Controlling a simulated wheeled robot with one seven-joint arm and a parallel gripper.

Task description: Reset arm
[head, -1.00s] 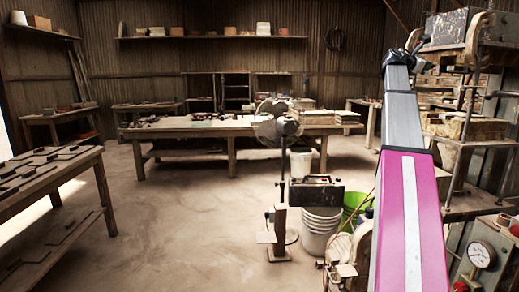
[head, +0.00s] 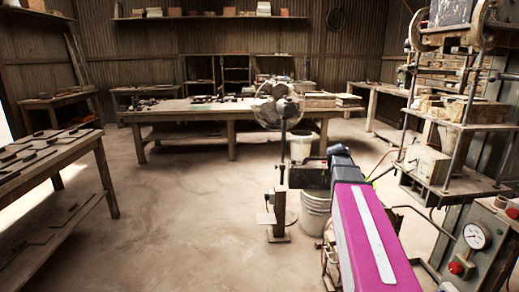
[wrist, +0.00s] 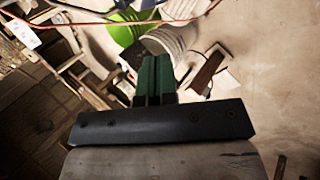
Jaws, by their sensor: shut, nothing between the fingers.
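My arm, pink with a white stripe, reaches forward from the lower right of the head view, with its dark end above the floor near the buckets. My gripper shows in the wrist view (wrist: 155,78) as two dark green fingers side by side, shut and empty. In the head view its fingers cannot be made out at the arm's far end. Beyond the fingers in the wrist view are a green bucket (wrist: 124,30) and white buckets (wrist: 170,42). I see no contact with them.
A press with a gauge (head: 475,236) and shelves stands close on the right. A fan (head: 277,103) on a stand and white buckets (head: 316,212) are near the arm. A long table (head: 185,113) is behind, a tile table (head: 45,165) at left. The centre-left floor is clear.

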